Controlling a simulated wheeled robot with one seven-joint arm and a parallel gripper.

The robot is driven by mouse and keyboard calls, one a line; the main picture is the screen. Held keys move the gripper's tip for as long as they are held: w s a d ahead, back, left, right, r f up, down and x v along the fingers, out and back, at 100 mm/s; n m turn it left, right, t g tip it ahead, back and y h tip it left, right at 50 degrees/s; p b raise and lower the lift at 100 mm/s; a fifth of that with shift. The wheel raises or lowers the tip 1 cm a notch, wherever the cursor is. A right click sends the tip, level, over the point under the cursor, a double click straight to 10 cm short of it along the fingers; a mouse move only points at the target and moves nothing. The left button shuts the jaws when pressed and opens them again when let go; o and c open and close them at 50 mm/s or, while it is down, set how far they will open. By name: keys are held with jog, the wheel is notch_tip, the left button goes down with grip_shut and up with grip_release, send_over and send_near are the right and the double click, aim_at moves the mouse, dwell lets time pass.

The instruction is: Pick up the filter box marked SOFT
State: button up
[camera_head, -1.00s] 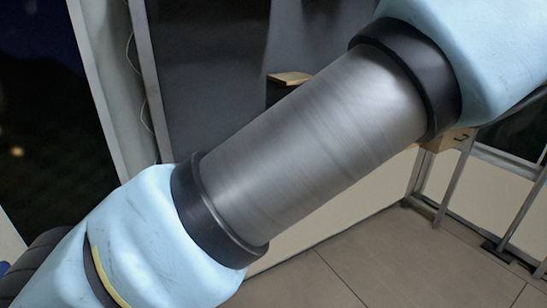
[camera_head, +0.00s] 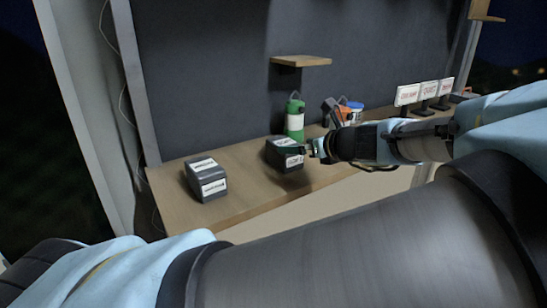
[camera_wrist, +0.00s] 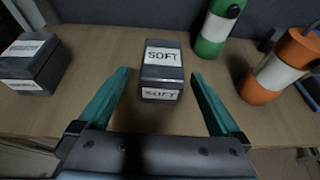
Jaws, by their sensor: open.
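The dark grey filter box marked SOFT (camera_wrist: 162,75) stands upright on the wooden counter in the middle of the wrist view, with white labels on its top and front. It also shows in the head view (camera_head: 280,156), just left of my gripper (camera_head: 311,149). In the wrist view my gripper (camera_wrist: 161,76) is open and empty. Its two teal fingers lie on either side of the box in the picture, with a visible gap on each side. I cannot tell how far the fingertips reach along it.
A similar labelled box (camera_wrist: 28,62) stands to the left, also in the head view (camera_head: 207,182); its label is unreadable. A green-and-white bottle (camera_wrist: 213,28) stands behind right, an orange-and-white one (camera_wrist: 281,68) at right. A small shelf (camera_head: 301,61) juts from the wall above the counter (camera_head: 240,203).

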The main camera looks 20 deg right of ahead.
aim_at(279, 142)
jog(key=x, duration=0.5)
jog(key=shift+w, duration=0.25)
jog(key=p+x, duration=0.1)
jog(key=x, duration=0.1)
jog(key=p+x, duration=0.1)
jog(key=x, duration=0.1)
jog(key=shift+w+d+r, duration=0.1)
jog(key=shift+w+r, duration=0.2)
jog(key=shift+w, duration=0.15)
jog(key=shift+w+f, duration=0.25)
jog(key=shift+w, duration=0.1)
jog(key=c, duration=1.4)
